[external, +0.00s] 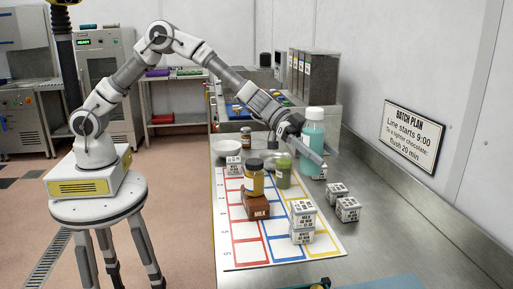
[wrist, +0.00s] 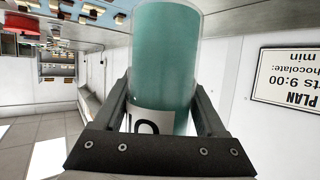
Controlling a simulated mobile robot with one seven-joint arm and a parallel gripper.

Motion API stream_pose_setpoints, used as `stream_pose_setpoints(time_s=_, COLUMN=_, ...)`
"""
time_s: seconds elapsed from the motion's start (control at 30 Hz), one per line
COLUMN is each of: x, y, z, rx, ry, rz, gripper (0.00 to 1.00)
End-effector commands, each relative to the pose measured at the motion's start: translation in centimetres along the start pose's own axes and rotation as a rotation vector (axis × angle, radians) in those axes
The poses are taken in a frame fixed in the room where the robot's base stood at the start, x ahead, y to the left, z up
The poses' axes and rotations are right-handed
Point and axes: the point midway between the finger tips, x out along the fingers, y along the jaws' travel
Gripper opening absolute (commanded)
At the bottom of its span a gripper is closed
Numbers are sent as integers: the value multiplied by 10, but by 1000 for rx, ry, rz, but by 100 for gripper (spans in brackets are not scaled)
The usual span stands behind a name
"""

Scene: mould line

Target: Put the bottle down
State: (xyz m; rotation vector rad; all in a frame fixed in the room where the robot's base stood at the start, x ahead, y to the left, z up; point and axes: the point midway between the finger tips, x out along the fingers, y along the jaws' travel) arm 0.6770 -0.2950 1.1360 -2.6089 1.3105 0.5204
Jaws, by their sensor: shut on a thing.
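The bottle (external: 313,133) is clear with teal contents and a white cap. It stands upright at the back right of the steel counter, by the right edge of the grid mat (external: 232,255). My gripper (external: 306,146) reaches it from the left and is shut around its body. In the wrist view the bottle (wrist: 163,55) fills the space between the two fingers, with part of a white label showing low down. My gripper (wrist: 165,100) is seen from behind there. I cannot tell whether the bottle's base touches the counter.
A green jar (external: 283,171) is left of the bottle. Stacked white cubes (external: 302,222) are in front, and loose cubes (external: 347,209) at right. A bowl (external: 227,148) is behind.

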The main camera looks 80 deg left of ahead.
Motion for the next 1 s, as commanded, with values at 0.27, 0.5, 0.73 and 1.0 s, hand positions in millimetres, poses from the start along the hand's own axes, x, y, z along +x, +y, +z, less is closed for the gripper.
stream_pose_setpoints(time_s=0.27, x=34, y=121, z=-19, rx=29, ry=3, rz=78, gripper=0)
stream_pose_setpoints(time_s=0.5, x=44, y=230, z=-18, rx=63, ry=1, rz=155, gripper=0)
stream_pose_setpoints(time_s=0.73, x=41, y=294, z=-11, rx=87, ry=2, rz=210, gripper=0)
stream_pose_setpoints(time_s=1.0, x=47, y=315, z=14, rx=95, ry=0, rz=230, gripper=0)
